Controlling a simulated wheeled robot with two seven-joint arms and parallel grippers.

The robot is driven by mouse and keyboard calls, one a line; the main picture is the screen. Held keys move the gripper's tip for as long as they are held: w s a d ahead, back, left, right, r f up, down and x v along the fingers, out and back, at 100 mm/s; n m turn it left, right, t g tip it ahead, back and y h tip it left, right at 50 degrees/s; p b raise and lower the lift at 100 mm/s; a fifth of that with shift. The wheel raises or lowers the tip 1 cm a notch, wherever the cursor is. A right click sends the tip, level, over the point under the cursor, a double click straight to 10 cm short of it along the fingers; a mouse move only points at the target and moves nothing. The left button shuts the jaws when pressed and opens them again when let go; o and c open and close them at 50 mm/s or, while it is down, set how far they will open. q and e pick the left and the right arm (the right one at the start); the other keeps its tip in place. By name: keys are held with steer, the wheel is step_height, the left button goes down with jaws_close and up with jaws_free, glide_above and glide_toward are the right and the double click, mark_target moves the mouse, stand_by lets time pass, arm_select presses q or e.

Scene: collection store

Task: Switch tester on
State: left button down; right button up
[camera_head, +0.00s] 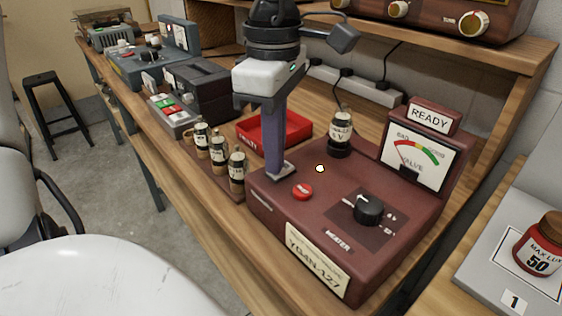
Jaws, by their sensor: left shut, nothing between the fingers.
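The maroon tester (270,212) stands on the bench. Its top carries a red button (302,191), a black knob (368,210) in a dark panel marked HEATER, a small white spot (320,168), and a tube (340,131) in a socket. At its back are a meter (419,158) marked VALVE and a READY sign (429,117). The fingers may hide a switch there. My right gripper is not in view.
Several labelled tubes (219,152) stand along the bench's front edge, left of the tester. A red tray (297,127) lies behind my gripper. Other instruments (150,62) fill the bench's far end. At right, a red jar (541,247) stands on a grey board.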

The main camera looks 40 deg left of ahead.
arm_select(q)
step_height(320, 180, up, 6)
steer(key=p, duration=0.4)
steer(key=shift+r+p, duration=0.2)
steer(key=shift+p, duration=0.1)
stand_by(0.4)
